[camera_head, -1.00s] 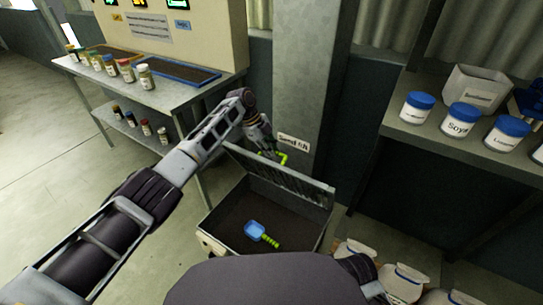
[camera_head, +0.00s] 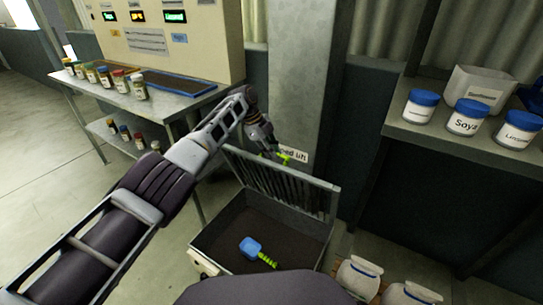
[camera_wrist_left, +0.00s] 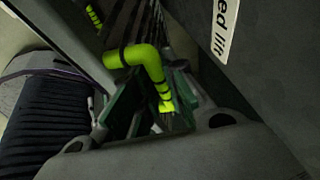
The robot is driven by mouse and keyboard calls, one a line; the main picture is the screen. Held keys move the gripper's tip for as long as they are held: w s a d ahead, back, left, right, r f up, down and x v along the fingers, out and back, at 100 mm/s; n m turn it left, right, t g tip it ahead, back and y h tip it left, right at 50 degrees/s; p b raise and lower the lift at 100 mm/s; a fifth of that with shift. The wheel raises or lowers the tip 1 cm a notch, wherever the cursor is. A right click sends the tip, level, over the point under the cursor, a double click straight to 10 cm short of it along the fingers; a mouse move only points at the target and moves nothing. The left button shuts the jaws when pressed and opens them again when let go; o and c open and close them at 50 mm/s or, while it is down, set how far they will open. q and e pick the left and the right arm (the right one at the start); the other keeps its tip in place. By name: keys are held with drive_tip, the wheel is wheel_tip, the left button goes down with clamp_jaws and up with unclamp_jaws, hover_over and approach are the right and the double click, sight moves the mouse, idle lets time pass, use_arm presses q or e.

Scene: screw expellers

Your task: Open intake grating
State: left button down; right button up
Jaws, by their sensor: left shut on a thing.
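The intake grating (camera_head: 285,186) is a barred metal lid, tilted up steeply along the back of the open intake box (camera_head: 204,268). My left gripper (camera_head: 278,156) is at the grating's upper edge. It is shut on the bright green grating handle (camera_head: 286,158). In the left wrist view, the bent green handle (camera_wrist_left: 150,65) lies between the fingers of my left gripper (camera_wrist_left: 148,108), with the grating bars behind it. My right gripper is not in view.
A blue scoop (camera_head: 250,247) with a green handle lies in the box. A grey pillar (camera_head: 303,75) stands close behind the grating. Jars stand on a side table (camera_head: 190,98) at left and a shelf (camera_head: 440,137) at right. White sacks (camera_head: 357,275) sit at lower right.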

use_arm(q)
drive_tip(key=shift+w+a, duration=0.15)
drive_tip(key=shift+a, duration=0.05)
idle(0.3)
drive_tip(key=c, duration=1.5)
unclamp_jaws()
drive_tip(key=shift+d, duration=0.1)
drive_tip(key=shift+o, duration=0.2)
drive_tip(key=shift+r, duration=0.15)
drive_tip(key=v, duration=1.1)
drive_tip(key=shift+r, duration=0.35)
